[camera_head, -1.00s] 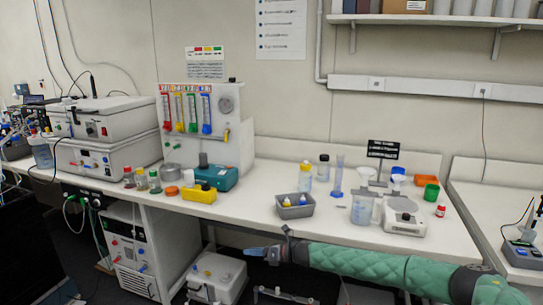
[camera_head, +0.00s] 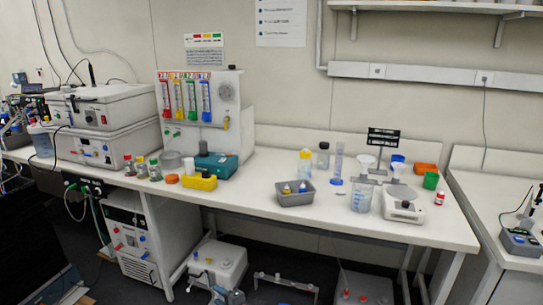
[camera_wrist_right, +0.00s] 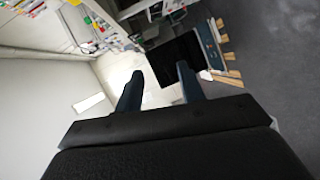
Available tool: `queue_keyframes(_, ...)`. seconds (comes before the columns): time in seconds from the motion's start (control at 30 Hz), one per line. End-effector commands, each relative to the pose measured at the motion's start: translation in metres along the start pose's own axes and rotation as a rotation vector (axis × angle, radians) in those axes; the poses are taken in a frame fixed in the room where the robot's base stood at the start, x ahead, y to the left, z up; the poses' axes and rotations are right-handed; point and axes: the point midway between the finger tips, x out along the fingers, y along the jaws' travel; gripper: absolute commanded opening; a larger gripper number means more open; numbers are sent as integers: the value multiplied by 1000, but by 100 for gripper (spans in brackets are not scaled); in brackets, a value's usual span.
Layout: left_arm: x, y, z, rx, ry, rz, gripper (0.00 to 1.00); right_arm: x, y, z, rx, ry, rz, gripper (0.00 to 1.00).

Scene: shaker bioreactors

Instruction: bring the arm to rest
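My right gripper shows in the right wrist view (camera_wrist_right: 156,76) with its two dark fingers apart and nothing between them. In the head view only a small bluish part of the right gripper (camera_head: 218,293) shows at the bottom edge, below the bench and in front of the white box under it. The rest of my right arm is out of the head view. My left gripper is in neither view.
The long white bench (camera_head: 330,222) carries a grey tray (camera_head: 296,199), a balance (camera_head: 403,210), a beaker (camera_head: 361,197), a yellow rack (camera_head: 199,182) and a teal box (camera_head: 217,166). A white box (camera_head: 218,262) stands on the floor below.

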Motion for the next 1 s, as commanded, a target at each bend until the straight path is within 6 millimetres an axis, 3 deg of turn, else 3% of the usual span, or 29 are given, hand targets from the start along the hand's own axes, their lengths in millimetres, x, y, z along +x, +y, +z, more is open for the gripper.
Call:
queue_keyframes(0.27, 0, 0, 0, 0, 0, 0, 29, -42, -45, -8, 359, -166, -92, 39)
queue_keyframes(0.57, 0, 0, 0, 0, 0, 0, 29, -109, -103, -4, 735, -380, -200, 39)
queue_keyframes(0.77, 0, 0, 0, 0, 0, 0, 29, -168, -147, -1, 978, -543, -271, 39)
queue_keyframes(1.0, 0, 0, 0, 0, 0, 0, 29, -253, -202, -4, 1255, -765, -353, 39)
